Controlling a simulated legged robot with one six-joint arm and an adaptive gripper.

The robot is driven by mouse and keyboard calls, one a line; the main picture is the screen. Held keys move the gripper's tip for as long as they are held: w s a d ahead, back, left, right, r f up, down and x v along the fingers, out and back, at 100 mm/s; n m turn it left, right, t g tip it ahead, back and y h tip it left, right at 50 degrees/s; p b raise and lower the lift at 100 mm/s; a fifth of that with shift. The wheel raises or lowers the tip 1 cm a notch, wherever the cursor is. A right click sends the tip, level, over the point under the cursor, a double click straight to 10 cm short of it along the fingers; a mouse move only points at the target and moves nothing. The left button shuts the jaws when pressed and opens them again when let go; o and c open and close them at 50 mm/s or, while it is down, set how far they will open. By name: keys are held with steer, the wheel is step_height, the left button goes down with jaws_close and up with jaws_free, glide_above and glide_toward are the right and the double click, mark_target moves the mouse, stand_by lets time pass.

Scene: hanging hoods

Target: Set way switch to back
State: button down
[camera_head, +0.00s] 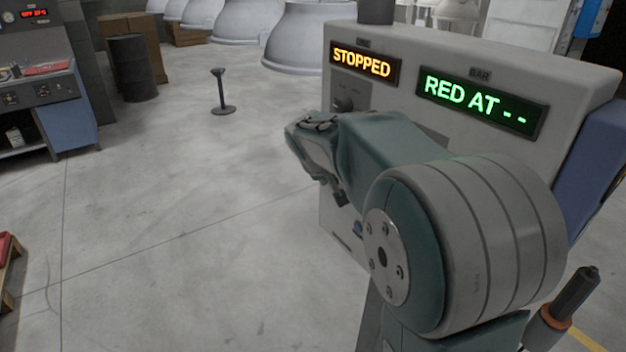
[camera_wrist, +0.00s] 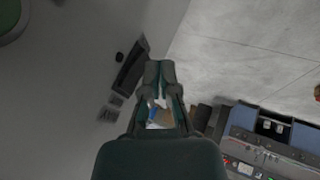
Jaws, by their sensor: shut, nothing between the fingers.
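A grey cabinet (camera_head: 425,60) at right bears the lit signs "STOPPED" (camera_head: 362,64) and "RED AT --" (camera_head: 480,101). A small dark knob (camera_head: 343,104) sits on a plate below "STOPPED"; its marking is too small to read, so I cannot tell if it is the way switch or how it is set. My gripper (camera_head: 341,198) is shut and empty, pointing down by the cabinet's left side, below the knob. In the wrist view my gripper (camera_wrist: 160,68) has its fingertips together near a dark slotted part (camera_wrist: 130,65) on a grey surface. My arm hides much of the cabinet front.
A blue bench with controls (camera_head: 35,95) stands far left, beside a dark drum (camera_head: 133,68). A black post (camera_head: 220,92) stands on the floor. Grey hoods (camera_head: 300,38) are at the back. A black-handled lever (camera_head: 575,292) is at lower right.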

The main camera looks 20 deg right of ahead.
steer(key=shift+d, duration=0.1)
steer(key=shift+d+f, duration=0.15)
steer(key=shift+d, duration=0.2)
steer(key=shift+r, duration=0.85)
steer(key=shift+a, duration=0.15)
